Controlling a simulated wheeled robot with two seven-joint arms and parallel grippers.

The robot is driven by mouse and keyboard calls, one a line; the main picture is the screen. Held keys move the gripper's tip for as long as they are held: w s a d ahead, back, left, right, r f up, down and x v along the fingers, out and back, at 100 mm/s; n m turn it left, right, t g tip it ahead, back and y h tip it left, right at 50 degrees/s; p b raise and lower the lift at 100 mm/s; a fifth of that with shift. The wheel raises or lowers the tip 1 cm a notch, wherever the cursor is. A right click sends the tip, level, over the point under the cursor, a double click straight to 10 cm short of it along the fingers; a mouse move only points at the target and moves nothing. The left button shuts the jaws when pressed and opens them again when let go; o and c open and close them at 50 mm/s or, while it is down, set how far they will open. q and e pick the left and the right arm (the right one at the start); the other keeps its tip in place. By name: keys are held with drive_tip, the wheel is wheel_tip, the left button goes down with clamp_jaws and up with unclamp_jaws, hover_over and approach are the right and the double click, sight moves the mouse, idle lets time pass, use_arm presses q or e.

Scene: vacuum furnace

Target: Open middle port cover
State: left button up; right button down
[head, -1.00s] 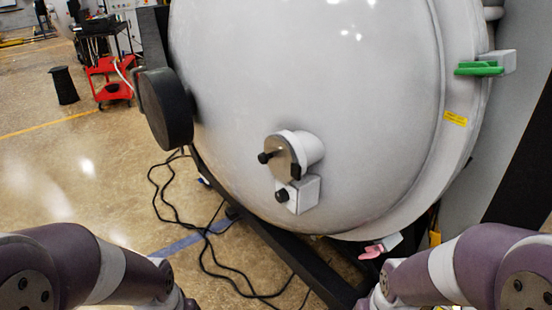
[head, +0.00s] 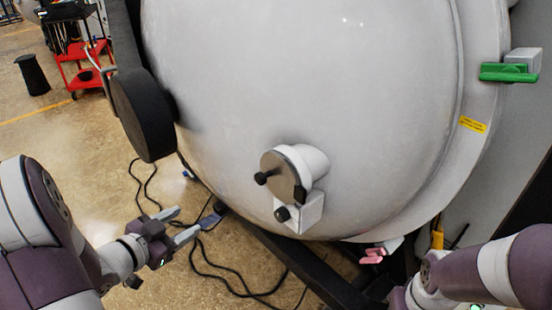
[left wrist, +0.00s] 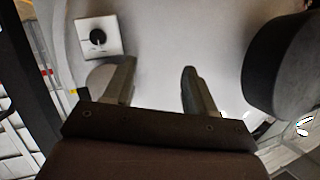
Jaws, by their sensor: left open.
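The middle port cover (head: 281,176) is a round grey-brown disc on the end of a short white tube low on the furnace's domed door. It appears closed, with a black knob (head: 261,178) on its left. A white square block with another black knob (head: 282,214) sits just below it. My left gripper (head: 188,222) is open and empty, left of and lower than the cover, apart from it. In the left wrist view the open fingers (left wrist: 157,69) point toward the door. The block (left wrist: 98,37) shows at upper left there; the port (left wrist: 102,76) is partly hidden by a finger.
A thick black cylinder (head: 143,115) juts from the door's left side. A green handle (head: 509,73) is at the right rim and a pink one (head: 372,256) at the bottom. Black cables (head: 215,270) lie on the floor. A red cart (head: 82,68) stands far left.

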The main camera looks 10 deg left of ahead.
sight(258, 180)
use_arm(q)
drive_tip(key=d+r+m+h, duration=0.4)
drive_tip(key=d+r+h, duration=0.2)
drive_tip(key=d+r, duration=0.1)
drive_tip(key=shift+t, duration=0.3)
drive_tip(key=p+x, duration=0.3)
drive_tip(key=x, duration=0.7)
drive_tip(key=shift+f, duration=0.15)
drive_tip(key=shift+w+d, duration=0.35)
drive_tip(key=shift+d, duration=0.1)
drive_tip(key=shift+w, duration=0.1)
clamp_jaws()
drive_tip(key=shift+f, duration=0.1)
